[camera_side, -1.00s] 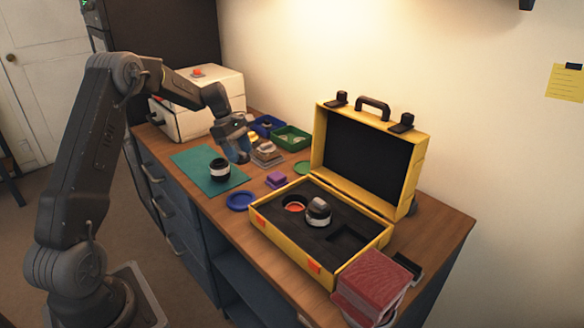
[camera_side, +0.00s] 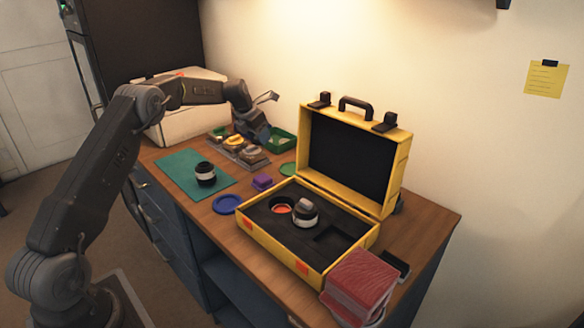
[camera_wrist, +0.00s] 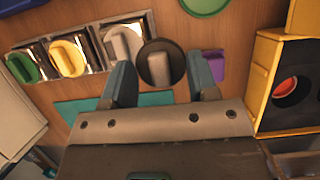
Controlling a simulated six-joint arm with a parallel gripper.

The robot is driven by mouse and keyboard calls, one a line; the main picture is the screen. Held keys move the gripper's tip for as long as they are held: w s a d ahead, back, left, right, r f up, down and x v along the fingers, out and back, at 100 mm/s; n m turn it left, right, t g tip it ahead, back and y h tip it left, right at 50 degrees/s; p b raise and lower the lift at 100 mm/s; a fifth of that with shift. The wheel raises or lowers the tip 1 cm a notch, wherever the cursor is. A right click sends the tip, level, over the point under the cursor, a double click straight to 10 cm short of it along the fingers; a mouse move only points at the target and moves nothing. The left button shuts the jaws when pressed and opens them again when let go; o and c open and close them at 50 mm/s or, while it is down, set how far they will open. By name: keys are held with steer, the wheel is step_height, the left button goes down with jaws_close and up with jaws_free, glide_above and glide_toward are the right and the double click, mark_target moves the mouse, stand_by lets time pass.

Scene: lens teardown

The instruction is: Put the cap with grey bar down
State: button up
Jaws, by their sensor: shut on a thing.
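The cap with grey bar (camera_wrist: 160,66) is a dark round cap with a greyish bar across its top, between the fingers of my gripper (camera_wrist: 162,72) in the wrist view. My gripper is shut on it. In the side view my gripper (camera_side: 260,134) is over the back of the bench, by the row of holders and the green bin. The cap cannot be made out there. In the wrist view the cap appears just right of the holder with a pale-barred cap (camera_wrist: 123,43); its height above the bench is unclear.
A purple block (camera_side: 262,181), blue ring (camera_side: 227,204), teal mat (camera_side: 180,170) with a lens (camera_side: 205,174), and open yellow case (camera_side: 276,243) stand nearby. The green bin (camera_side: 284,142) is close behind.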

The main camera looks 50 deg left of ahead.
glide_above(294, 169)
steer(key=s, duration=0.1)
step_height(294, 169, down, 6)
steer(key=shift+s+f, duration=0.1)
steer(key=shift+f, duration=2.1)
steer(key=shift+f, duration=0.1)
steer(key=o, duration=0.9)
steer(key=shift+o, duration=0.2)
steer(key=shift+s+r, duration=0.15)
steer(key=shift+r, duration=0.4)
steer(key=v, duration=1.1)
steer(key=shift+s, duration=0.1)
